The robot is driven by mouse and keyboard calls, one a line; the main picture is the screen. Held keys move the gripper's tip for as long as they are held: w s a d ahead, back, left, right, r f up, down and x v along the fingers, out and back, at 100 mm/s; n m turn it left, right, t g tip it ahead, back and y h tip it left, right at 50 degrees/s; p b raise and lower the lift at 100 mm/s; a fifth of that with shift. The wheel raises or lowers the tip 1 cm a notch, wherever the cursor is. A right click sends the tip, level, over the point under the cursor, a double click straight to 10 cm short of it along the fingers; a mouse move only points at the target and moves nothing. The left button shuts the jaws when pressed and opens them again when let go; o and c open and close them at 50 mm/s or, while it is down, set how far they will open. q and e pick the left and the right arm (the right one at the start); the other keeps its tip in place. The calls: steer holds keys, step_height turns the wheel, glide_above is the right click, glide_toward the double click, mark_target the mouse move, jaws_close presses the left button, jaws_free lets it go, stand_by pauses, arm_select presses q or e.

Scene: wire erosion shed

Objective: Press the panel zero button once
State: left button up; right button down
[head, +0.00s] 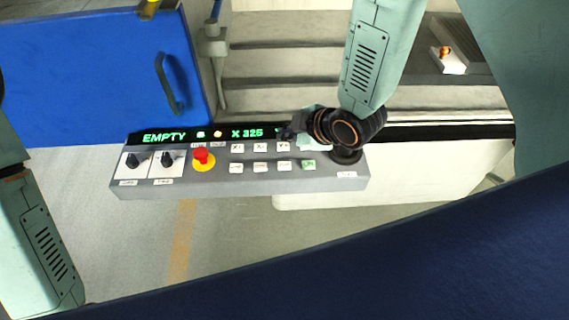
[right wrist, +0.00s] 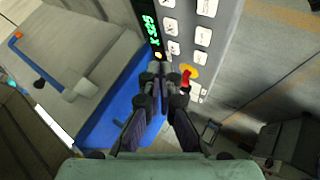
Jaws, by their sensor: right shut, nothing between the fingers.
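The grey control panel (head: 240,183) runs across the middle of the head view. It carries a dark display strip with green "EMPTY" and "X 325" text (head: 247,133). Two rows of small white buttons (head: 260,167) sit below it, with a green one (head: 308,164) at the lower right. The labels are too small to tell which is the zero button. My right gripper (head: 287,132) is shut and empty, over the display's right part and above the upper button row. In the right wrist view its fingers (right wrist: 162,72) point at the panel; contact cannot be told. My left gripper is out of view.
A red stop knob on a yellow base (head: 203,158) and two black dials (head: 167,158) sit on the panel's left. A blue door (head: 90,75) with a handle stands behind. Floor shows in front of the panel.

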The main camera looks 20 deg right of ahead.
steer(key=b, duration=0.6)
glide_above(287, 167)
step_height(287, 167, down, 8)
steer(key=shift+r, duration=0.25)
steer(key=shift+f+b, duration=0.65)
steer(key=shift+f, duration=0.05)
stand_by(0.4)
steer(key=shift+f, duration=0.4)
steer(key=shift+f+b, duration=0.4)
steer(key=shift+b, duration=0.1)
stand_by(0.6)
steer(key=shift+r, duration=0.15)
steer(key=shift+r+p, duration=0.75)
